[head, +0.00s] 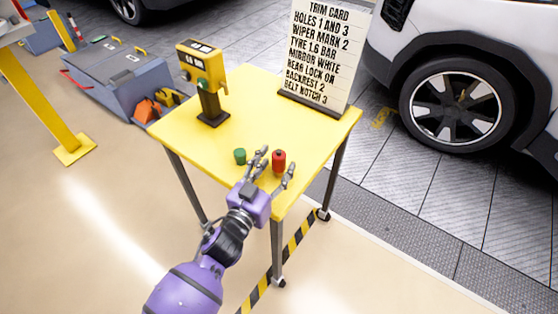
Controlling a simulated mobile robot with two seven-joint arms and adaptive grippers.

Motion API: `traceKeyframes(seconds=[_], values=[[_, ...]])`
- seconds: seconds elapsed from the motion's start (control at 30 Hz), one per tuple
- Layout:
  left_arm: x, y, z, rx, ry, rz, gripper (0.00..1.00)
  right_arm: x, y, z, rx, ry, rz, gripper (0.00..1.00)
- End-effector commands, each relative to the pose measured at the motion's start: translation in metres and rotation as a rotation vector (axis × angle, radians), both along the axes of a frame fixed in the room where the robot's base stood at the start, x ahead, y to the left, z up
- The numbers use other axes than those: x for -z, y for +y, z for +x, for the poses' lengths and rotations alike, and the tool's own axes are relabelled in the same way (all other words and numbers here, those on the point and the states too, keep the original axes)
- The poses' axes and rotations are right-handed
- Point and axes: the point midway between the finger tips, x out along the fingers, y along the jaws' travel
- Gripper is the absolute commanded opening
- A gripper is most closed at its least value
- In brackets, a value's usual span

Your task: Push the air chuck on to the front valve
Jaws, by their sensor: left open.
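My left gripper (273,169) is open above the near edge of the yellow table. Its fingers are spread around or just in front of a small red cylinder (279,159) with a dark top, which stands upright; I cannot tell whether they touch. A small green cylinder (239,156) stands just left of the fingers. A yellow gauge post (203,72) with a small display and a green part on its side stands on a dark base. No air chuck can be made out for certain. The white car's wheel (455,104) is at the right; its valve is too small to see. My right gripper is not in view.
The yellow table (262,105) has clear room in its middle. A trim card (322,50) stands at its back right and reads "TYRE 1.6 BAR". A grey case (118,80) and a yellow post (40,100) are at the left. Open floor lies between table and car.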

Motion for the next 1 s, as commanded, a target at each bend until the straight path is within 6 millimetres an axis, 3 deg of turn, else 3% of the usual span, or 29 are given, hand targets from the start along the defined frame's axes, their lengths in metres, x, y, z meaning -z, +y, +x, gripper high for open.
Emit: traceKeyframes(seconds=[0.13, 0.4, 0.8, 1.0], values=[[0.0001, -0.0083, 0.0145, 0.0, 0.001, -0.002, 0.51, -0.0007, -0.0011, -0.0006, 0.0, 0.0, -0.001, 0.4], [0.0009, -0.009, 0.0164, 0.0, 0.002, -0.001, 0.51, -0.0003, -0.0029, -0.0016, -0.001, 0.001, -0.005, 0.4], [0.0009, -0.0089, 0.0162, 0.0, 0.002, -0.001, 0.0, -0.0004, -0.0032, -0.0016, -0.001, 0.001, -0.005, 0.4], [0.0002, -0.0091, 0.0163, 0.001, 0.0, -0.001, 0.0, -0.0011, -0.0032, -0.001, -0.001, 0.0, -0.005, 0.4]])
